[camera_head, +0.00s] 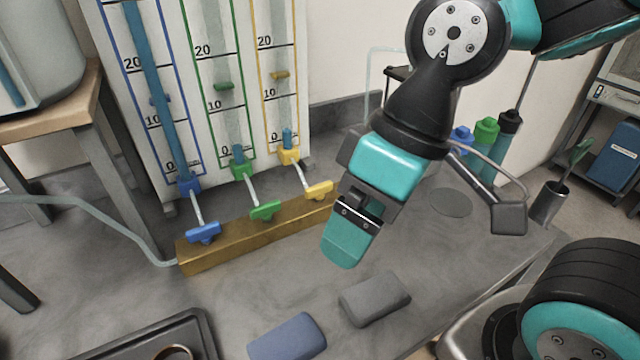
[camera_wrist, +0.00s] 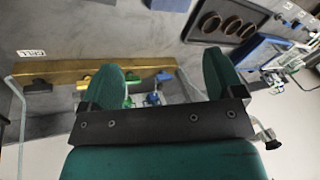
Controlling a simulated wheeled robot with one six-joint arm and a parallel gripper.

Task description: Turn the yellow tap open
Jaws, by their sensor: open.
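The yellow tap (camera_head: 319,189) is a small yellow handle at the right end of the visible part of a brass bar (camera_head: 225,245), below the yellow-marked column. In the wrist view a small yellow piece (camera_wrist: 83,83) shows beside the left finger, at the bar. My gripper (camera_head: 348,243), with teal fingers, hangs just right of and in front of the yellow tap. In the wrist view my gripper (camera_wrist: 165,73) is open, fingers wide apart with nothing held. Its body hides the bar's right end in the head view.
A green tap (camera_head: 265,210) and a blue tap (camera_head: 203,232) sit left along the bar. Behind stands a scaled board (camera_head: 222,62) with tubes. A grey block (camera_head: 375,298), a blue block (camera_head: 287,338) and a dark tray (camera_head: 190,325) lie in front. Bottles (camera_head: 485,135) stand at right.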

